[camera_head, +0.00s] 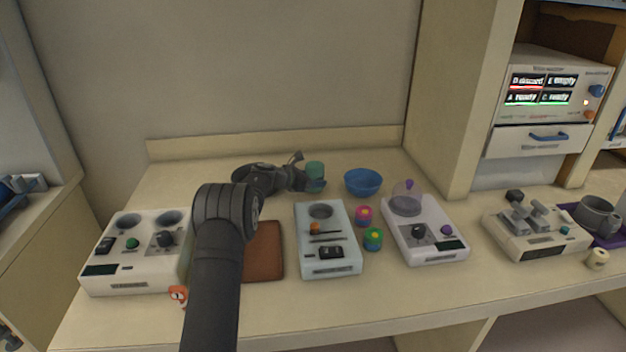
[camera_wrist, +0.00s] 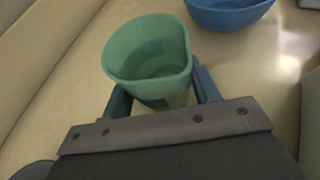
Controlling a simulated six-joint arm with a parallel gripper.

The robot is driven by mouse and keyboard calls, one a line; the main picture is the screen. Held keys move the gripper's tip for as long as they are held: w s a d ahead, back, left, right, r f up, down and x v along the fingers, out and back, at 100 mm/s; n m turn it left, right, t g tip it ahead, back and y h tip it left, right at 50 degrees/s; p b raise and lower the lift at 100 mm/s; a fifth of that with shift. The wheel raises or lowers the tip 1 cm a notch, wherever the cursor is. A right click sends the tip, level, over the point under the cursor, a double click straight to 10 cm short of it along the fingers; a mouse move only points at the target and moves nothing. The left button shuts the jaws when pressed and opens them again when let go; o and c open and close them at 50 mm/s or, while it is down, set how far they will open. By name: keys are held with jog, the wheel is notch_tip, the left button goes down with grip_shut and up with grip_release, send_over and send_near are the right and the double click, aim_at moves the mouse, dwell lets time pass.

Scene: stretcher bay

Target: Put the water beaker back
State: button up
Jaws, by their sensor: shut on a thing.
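A green beaker (camera_head: 315,169) stands upright at the back of the bench, near the wall. In the wrist view the beaker (camera_wrist: 148,60) sits between my two blue fingers, its open rim facing up. My gripper (camera_head: 314,184) is shut on it, with a finger on either side of its wall. The beaker's inside looks darker low down; I cannot tell whether it holds water. Its base is hidden by my gripper, so I cannot tell whether it touches the bench.
A blue bowl (camera_head: 363,182) is just right of the beaker; it also shows in the wrist view (camera_wrist: 228,14). Devices (camera_head: 327,262) (camera_head: 425,238) (camera_head: 135,262), a brown mat (camera_head: 264,252) and small pink (camera_head: 363,216) and green (camera_head: 373,239) pieces lie nearer the front.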

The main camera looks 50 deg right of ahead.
jog(key=shift+f, duration=0.15)
jog(key=o, duration=1.1)
jog(key=shift+c, duration=0.2)
jog(key=shift+w+a+r, duration=0.15)
jog(key=shift+a+r, duration=0.15)
jog(key=v, duration=1.1)
jog(key=shift+a, duration=0.15)
